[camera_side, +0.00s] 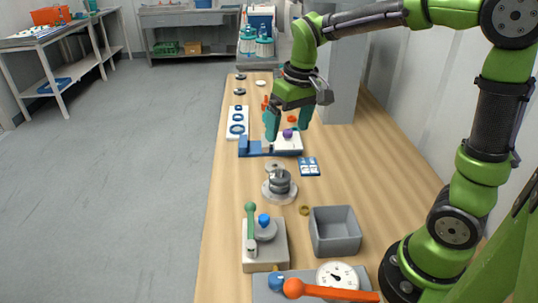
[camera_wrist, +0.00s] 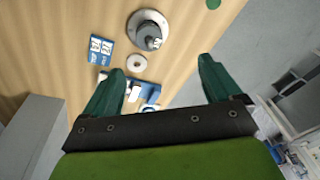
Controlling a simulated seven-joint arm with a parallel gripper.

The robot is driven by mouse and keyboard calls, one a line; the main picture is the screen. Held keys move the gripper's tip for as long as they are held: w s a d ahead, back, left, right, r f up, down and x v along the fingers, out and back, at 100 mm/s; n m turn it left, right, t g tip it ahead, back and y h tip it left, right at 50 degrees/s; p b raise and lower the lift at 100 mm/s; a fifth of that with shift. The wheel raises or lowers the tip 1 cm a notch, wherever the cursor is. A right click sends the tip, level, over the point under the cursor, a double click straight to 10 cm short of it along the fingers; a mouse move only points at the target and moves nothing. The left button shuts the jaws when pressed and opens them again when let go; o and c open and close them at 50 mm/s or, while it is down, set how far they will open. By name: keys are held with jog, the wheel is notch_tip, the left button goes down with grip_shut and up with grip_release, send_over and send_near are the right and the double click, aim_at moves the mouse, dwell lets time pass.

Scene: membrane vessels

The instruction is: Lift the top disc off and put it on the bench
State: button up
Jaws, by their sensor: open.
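A dark grey stack of discs (camera_side: 280,182) stands on a round pale base plate (camera_side: 268,196) on the wooden bench (camera_side: 233,215). The top disc is the upper part of this stack; its edge is hard to separate from those below. The stack also shows in the wrist view (camera_wrist: 152,40), beyond and between my fingertips. My gripper (camera_side: 289,122) is open and empty, its teal fingers spread wide. It hangs above the bench, farther back than the stack, over the blue-and-white fixture. It touches nothing that I can see.
A pale ring (camera_side: 274,166) lies just behind the stack. In front stand a grey open bin (camera_side: 335,232), a lever device (camera_side: 264,245) and a small brass ring (camera_side: 304,210). Bare bench lies left of the stack.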

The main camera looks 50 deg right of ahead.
jog(key=n+g, duration=0.1)
jog(key=n, duration=0.1)
send_over(280, 166)
jog(key=shift+g+h, duration=0.3)
notch_tip(280, 166, down, 16)
jog(key=shift+f, duration=0.1)
jog(key=shift+c, duration=0.3)
jog(key=c, duration=1.1)
notch_tip(280, 166, up, 13)
